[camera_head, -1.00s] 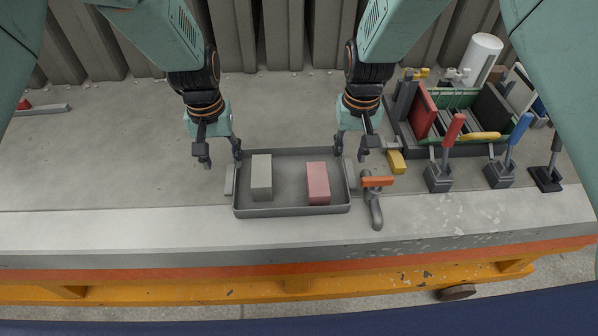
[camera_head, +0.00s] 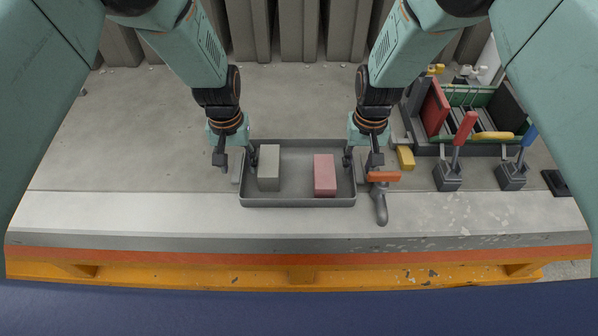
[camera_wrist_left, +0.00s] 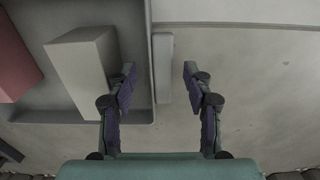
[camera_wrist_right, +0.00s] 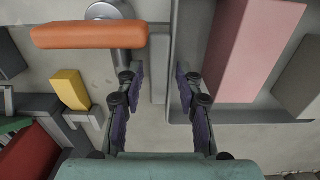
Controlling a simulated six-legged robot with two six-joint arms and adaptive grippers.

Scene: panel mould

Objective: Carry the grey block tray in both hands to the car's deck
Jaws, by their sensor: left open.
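The grey block tray (camera_head: 300,203) lies on the concrete panel, with a grey block (camera_head: 268,168) in its left part and a pink block (camera_head: 324,175) in its right part. My left gripper (camera_head: 237,163) is open at the tray's left end. In the left wrist view its fingers (camera_wrist_left: 160,82) stand on either side of the left grip bar (camera_wrist_left: 163,65), with gaps. My right gripper (camera_head: 361,162) is open at the right end. In the right wrist view its fingers (camera_wrist_right: 159,85) stand on either side of the right grip bar (camera_wrist_right: 160,65). I cannot identify the car's deck.
An orange-handled clamp (camera_head: 381,200) stands close to the tray's right end, with a yellow block (camera_head: 405,158) behind it. Red-handled (camera_head: 448,175) and blue-handled (camera_head: 512,174) tools and a filled crate (camera_head: 425,148) are further right. The panel left of the tray is clear.

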